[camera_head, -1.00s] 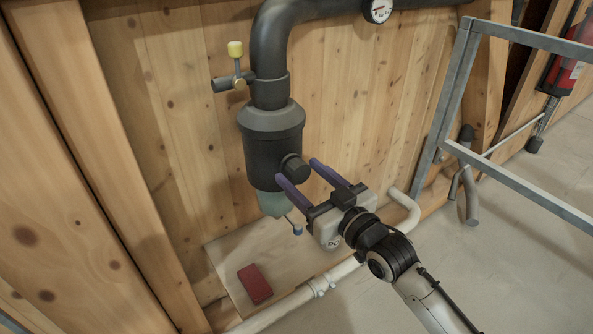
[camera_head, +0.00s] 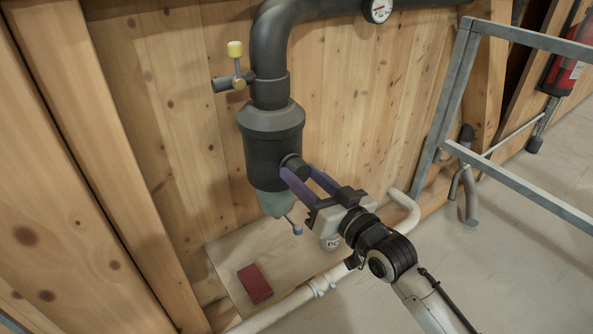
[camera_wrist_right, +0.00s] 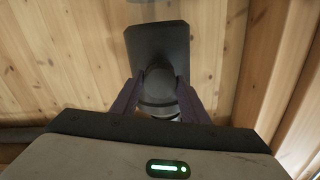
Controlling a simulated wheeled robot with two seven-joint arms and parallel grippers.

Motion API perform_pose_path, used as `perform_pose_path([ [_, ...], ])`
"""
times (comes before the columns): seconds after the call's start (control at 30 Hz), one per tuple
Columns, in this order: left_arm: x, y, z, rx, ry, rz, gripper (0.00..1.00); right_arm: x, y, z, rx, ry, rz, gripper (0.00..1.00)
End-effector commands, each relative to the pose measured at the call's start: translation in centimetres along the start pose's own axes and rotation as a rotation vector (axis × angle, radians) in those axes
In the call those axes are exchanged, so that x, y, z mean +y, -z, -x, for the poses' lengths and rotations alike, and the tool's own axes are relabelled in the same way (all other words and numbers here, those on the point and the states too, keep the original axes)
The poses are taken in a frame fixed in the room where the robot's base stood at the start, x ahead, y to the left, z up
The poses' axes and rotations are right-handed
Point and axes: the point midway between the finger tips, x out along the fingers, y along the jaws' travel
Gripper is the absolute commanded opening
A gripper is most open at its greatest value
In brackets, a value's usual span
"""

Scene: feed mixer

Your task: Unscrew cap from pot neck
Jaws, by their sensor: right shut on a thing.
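The black pot (camera_head: 272,140) hangs under a black pipe against the wooden wall. The round black cap (camera_head: 295,167) sits on a short neck on the pot's right side. My right gripper (camera_head: 302,178) is shut on the cap, one purple finger on either side of it. In the right wrist view, the cap (camera_wrist_right: 159,86) lies between the two fingers, with the dark pot (camera_wrist_right: 160,45) behind it. The fingers hide part of the cap in the head view. My left gripper is not in view.
A greenish bowl (camera_head: 274,203) with a small drain lever (camera_head: 295,228) is under the pot. A yellow-knobbed valve (camera_head: 235,50) is at the upper left. A red block (camera_head: 254,283) lies on a board below. A grey metal frame (camera_head: 520,172) stands at the right.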

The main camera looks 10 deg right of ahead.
Motion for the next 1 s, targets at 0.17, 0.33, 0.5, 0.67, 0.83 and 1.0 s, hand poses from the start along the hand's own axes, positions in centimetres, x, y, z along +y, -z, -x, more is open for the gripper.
perform_pose_path([
  [0.17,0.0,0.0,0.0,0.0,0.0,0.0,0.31,0.1,0.0,0.1,-0.001,0.002,0.691,0.14],
  [0.33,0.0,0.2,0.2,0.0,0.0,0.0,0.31,0.0,0.1,0.3,-0.001,0.0,0.636,0.14],
  [0.5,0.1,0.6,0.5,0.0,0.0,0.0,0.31,0.0,0.1,1.0,-0.002,0.0,0.633,0.14],
  [0.67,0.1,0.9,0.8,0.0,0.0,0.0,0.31,0.0,0.1,1.6,-0.001,0.0,0.632,0.14],
  [0.83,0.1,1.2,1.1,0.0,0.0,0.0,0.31,0.0,0.1,2.3,0.0,-0.001,0.631,0.14],
  [1.0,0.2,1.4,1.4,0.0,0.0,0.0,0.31,0.0,0.1,2.9,-0.001,-0.001,0.631,0.14],
])
